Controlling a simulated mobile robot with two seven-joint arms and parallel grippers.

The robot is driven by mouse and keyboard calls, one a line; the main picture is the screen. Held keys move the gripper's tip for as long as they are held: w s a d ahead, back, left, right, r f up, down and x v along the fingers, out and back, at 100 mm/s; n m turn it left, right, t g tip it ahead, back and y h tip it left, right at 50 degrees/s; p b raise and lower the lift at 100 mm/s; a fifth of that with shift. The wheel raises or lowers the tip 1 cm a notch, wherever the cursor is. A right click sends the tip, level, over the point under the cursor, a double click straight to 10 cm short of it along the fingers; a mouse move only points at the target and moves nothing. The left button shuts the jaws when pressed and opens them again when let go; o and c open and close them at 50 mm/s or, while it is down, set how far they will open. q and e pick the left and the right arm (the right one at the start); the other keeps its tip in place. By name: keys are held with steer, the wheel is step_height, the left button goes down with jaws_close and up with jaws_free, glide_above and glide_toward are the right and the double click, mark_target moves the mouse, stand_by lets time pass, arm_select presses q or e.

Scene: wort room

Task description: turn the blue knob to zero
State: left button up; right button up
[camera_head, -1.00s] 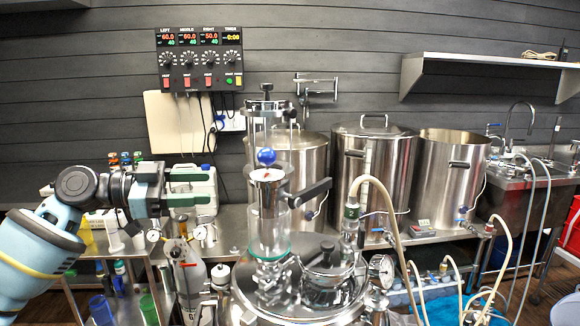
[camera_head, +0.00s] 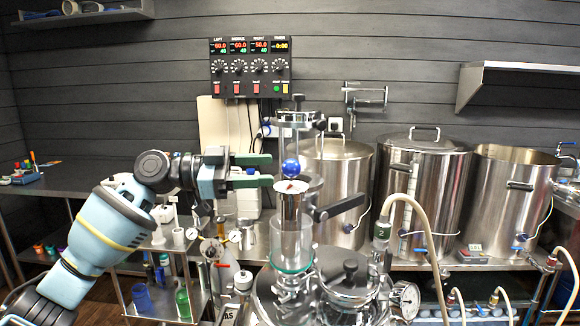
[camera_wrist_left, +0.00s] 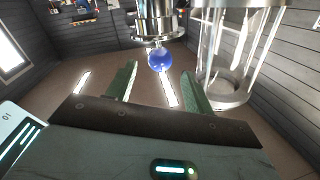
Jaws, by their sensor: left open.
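The blue knob (camera_head: 291,167) is a shiny round ball on the steel and glass column above the vessel in the head view. In the left wrist view the blue knob (camera_wrist_left: 160,60) shows beyond and between the two green fingers, under a steel fitting. My left gripper (camera_head: 268,170) is open, its fingers pointing right at the knob, with the tips just left of it. In the left wrist view, my left gripper (camera_wrist_left: 160,85) has nothing between its fingers. Whether a finger touches the knob cannot be told. My right gripper does not show.
A glass cylinder (camera_head: 292,243) stands below the knob, and a black handle (camera_head: 340,207) sticks out to its right. Steel kettles (camera_head: 425,190) stand behind on the right. A control panel (camera_head: 250,67) hangs on the wall. A steel lidded vessel (camera_head: 345,290) fills the front.

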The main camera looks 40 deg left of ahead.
mark_target(290, 169)
arm_select(q)
steer(key=x, duration=0.1)
steer(key=p+x, duration=0.1)
steer(key=x, duration=0.2)
steer(key=shift+d+r, duration=0.2)
steer(key=shift+r, duration=0.1)
steer(key=shift+p+x, duration=0.4)
steer(key=shift+x, duration=0.35)
steer(key=shift+w+d+f, duration=0.15)
steer(key=shift+w+f, duration=0.1)
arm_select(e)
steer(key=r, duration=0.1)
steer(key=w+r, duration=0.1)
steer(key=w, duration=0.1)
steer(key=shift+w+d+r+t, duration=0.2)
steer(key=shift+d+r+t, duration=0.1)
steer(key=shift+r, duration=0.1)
